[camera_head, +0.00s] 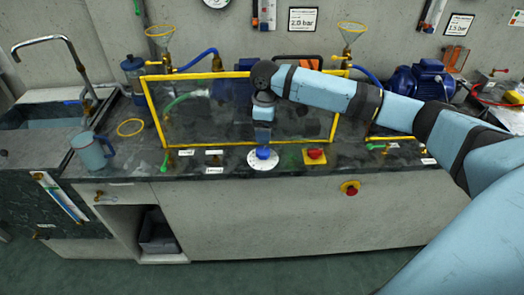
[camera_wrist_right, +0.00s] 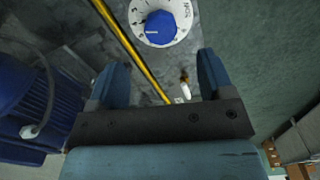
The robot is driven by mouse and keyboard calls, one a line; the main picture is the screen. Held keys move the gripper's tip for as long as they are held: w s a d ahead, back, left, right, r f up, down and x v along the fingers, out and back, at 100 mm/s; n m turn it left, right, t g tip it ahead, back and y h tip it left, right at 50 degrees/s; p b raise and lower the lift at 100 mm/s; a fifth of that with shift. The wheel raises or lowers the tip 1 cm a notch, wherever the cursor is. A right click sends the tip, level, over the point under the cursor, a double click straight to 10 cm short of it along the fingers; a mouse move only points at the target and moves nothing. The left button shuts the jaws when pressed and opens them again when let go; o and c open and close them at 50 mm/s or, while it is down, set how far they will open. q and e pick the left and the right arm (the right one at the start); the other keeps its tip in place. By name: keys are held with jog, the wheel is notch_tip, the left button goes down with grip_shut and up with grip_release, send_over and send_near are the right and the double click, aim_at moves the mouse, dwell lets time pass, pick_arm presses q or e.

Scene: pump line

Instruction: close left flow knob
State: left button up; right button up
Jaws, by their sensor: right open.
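A blue flow knob (camera_head: 263,153) sits on a round white dial plate at the front of the counter, left of the red button. It also shows in the right wrist view (camera_wrist_right: 160,27), with markings around it and a pale pointer line. My right gripper (camera_head: 263,135) is just behind and above the knob in the head view, pointing down and partly covering that area. In the wrist view its two blue fingers (camera_wrist_right: 162,62) are spread apart with nothing between them. The knob lies beyond the fingertips, apart from them. My left gripper is out of view.
A yellow-framed clear panel (camera_head: 200,143) stands close behind the knob. A red button on a yellow base (camera_head: 314,155) is to the right. A blue mug (camera_head: 92,150) and sink (camera_head: 45,115) are at left. My right arm crosses the right half.

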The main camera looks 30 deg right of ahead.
aim_at(264, 151)
notch_tip(264, 151, down, 9)
jog(key=shift+r+b, duration=0.1)
jog(key=shift+b, duration=0.4)
jog(key=c, duration=0.9)
